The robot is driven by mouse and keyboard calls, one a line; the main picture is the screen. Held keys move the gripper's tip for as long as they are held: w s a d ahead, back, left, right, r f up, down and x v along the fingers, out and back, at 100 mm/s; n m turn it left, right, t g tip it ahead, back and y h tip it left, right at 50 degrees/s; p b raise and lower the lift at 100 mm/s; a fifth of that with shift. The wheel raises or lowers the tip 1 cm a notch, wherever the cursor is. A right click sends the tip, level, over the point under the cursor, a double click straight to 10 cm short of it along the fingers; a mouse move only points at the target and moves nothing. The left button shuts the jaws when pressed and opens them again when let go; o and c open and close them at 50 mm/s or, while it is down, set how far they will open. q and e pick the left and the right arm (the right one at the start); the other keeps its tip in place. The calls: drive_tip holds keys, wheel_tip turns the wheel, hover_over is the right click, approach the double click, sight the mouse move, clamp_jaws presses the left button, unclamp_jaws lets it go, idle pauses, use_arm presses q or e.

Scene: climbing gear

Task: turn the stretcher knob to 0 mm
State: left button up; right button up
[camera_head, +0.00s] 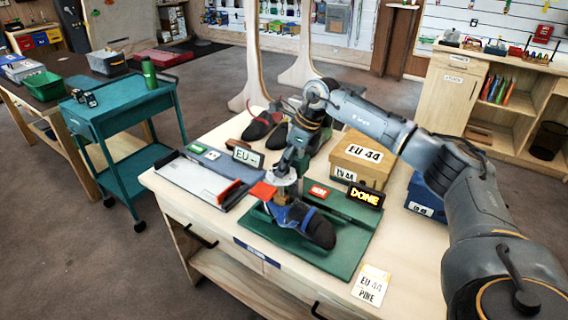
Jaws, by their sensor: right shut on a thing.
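The shoe stretcher is a green board (345,262) on the wooden table, with a dark climbing shoe (318,230) with blue parts on it. My right gripper (280,192) comes down from above at the heel end of the shoe and is shut; the stretcher knob lies hidden at its fingers. A red piece (262,190) shows just left of the fingers. A black display (366,195) behind the shoe reads DONE in yellow letters. A small red label (318,191) is beside it. No millimetre reading is legible. My left gripper is not in view.
A metal measuring tray (198,180) with a red slider lies left of the board. An EU 44 box (362,158), a blue box (425,198) and dark shoes (262,124) stand behind. An EU 44 PINE card (371,285) lies at the front right. A teal cart (125,115) stands left.

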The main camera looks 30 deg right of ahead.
drive_tip(key=shift+f+n+g, duration=0.15)
drive_tip(key=shift+n+g, duration=0.15)
drive_tip(key=shift+n, duration=0.5)
drive_tip(key=o, duration=1.1)
drive_tip(key=shift+o, duration=0.2)
drive_tip(key=shift+d, duration=0.1)
drive_tip(key=shift+r, duration=0.2)
wheel_tip(320, 180, up, 10)
drive_tip(key=shift+f, duration=0.15)
